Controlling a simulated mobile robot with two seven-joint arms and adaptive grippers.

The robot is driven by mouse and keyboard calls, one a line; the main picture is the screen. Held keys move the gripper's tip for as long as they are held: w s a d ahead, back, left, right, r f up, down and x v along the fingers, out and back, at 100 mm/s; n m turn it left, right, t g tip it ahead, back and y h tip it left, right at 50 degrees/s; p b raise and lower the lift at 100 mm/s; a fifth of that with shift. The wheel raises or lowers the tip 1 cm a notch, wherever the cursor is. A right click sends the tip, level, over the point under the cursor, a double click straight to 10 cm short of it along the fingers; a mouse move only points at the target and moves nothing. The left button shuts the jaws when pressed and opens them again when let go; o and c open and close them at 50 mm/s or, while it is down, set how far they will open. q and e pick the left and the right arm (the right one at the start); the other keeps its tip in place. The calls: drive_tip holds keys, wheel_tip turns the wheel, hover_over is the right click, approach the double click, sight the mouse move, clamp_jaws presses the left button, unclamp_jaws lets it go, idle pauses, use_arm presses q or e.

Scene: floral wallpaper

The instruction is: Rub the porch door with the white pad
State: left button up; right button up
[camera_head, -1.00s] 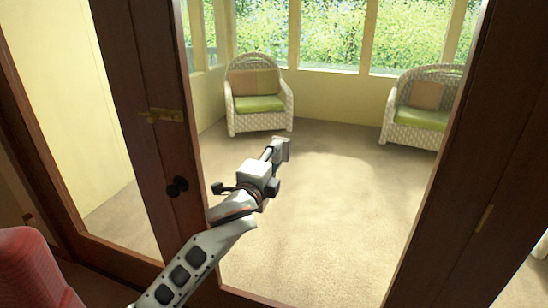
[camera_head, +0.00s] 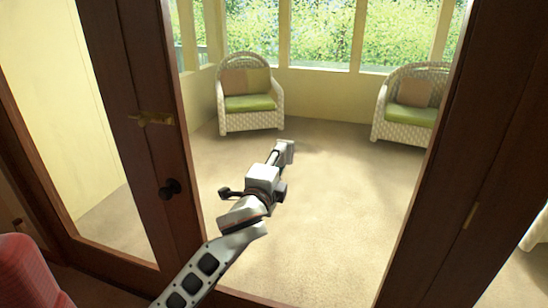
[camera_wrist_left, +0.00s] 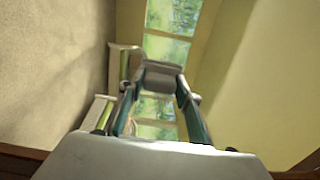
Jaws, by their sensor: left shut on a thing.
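The porch door shows as dark brown wooden framing (camera_head: 140,100) around large clear panes, with a brass latch (camera_head: 152,119) and a dark round knob (camera_head: 171,189). My left gripper (camera_head: 284,150) reaches in from the bottom, in front of the wide middle pane. In the left wrist view its two fingers are closed on the pad (camera_wrist_left: 161,77), a small pale grey-white block at the fingertips. I cannot tell whether the pad touches the glass. My right gripper is in neither view.
Beyond the panes are two white wicker chairs, one at the left (camera_head: 249,95) and one at the right (camera_head: 407,107), on beige carpet (camera_head: 330,220) under windows. A red seat (camera_head: 28,272) stands at the lower left on my side.

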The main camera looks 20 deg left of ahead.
use_arm(q)
drive_tip(key=shift+d+p, duration=0.55)
drive_tip(key=shift+d, duration=4.8)
drive_tip(key=shift+w+p, duration=0.1)
drive_tip(key=shift+p, duration=0.35)
drive_tip(key=shift+a+p, duration=0.7)
drive_tip(key=shift+a, duration=0.1)
drive_tip(key=shift+a+p, duration=0.3)
drive_tip(key=shift+a, duration=0.7)
drive_tip(key=shift+w+a, duration=0.1)
drive_tip(key=shift+a, duration=3.5)
drive_tip(key=shift+w+a, duration=0.15)
drive_tip(key=shift+a, duration=1.6)
